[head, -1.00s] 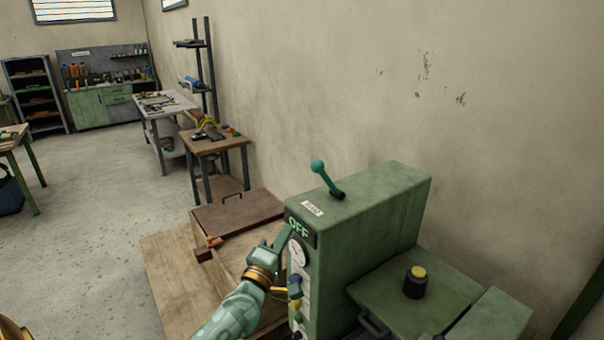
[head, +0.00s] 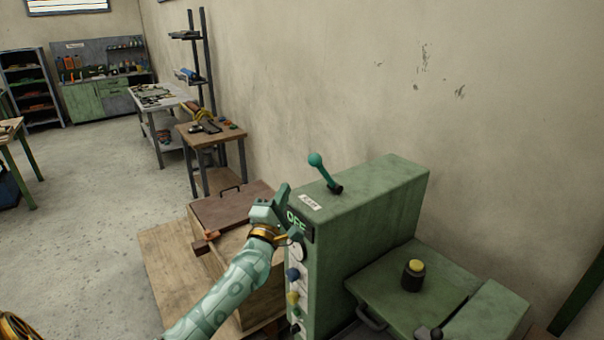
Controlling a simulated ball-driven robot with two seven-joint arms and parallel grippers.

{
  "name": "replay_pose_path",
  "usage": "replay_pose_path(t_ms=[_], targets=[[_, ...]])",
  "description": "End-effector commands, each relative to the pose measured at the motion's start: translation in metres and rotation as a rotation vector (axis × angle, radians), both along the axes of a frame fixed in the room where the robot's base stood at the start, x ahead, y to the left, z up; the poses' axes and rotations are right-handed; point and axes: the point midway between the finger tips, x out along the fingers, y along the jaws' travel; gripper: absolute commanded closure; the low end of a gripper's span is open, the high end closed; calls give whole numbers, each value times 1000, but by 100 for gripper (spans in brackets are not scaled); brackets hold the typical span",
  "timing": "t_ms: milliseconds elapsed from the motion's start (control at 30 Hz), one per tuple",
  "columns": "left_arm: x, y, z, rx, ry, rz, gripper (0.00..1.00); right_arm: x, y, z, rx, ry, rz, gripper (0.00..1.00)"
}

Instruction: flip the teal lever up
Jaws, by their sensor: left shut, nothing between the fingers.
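The teal lever (head: 324,172) stands on top of the green machine cabinet (head: 376,200). Its round teal knob leans up and to the left from a dark pivot. My left gripper (head: 283,192) is shut and empty at the left edge of the cabinet, by the display reading OFF. It is left of the lever and a little lower in the picture, apart from it. The gripper and wrist partly cover the display. My right gripper is not in view.
A yellow button (head: 416,266) sits on a lower green housing at the right. Knobs and a gauge (head: 297,252) line the cabinet's front. A wooden box with a brown lid (head: 232,208) stands left of the cabinet. The wall is behind; open floor lies at the left.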

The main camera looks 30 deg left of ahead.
Motion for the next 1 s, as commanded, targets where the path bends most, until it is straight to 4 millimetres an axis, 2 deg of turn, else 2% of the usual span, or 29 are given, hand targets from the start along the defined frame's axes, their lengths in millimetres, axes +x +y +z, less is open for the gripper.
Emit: replay_pose_path(t_ms=[167,400,1000], targets=[[35,9,13,0,-2,0,100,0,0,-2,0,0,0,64],[60,-8,26,-2,0,-1,100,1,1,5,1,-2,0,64],[66,-13,31,3,8,0,100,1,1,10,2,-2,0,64]])
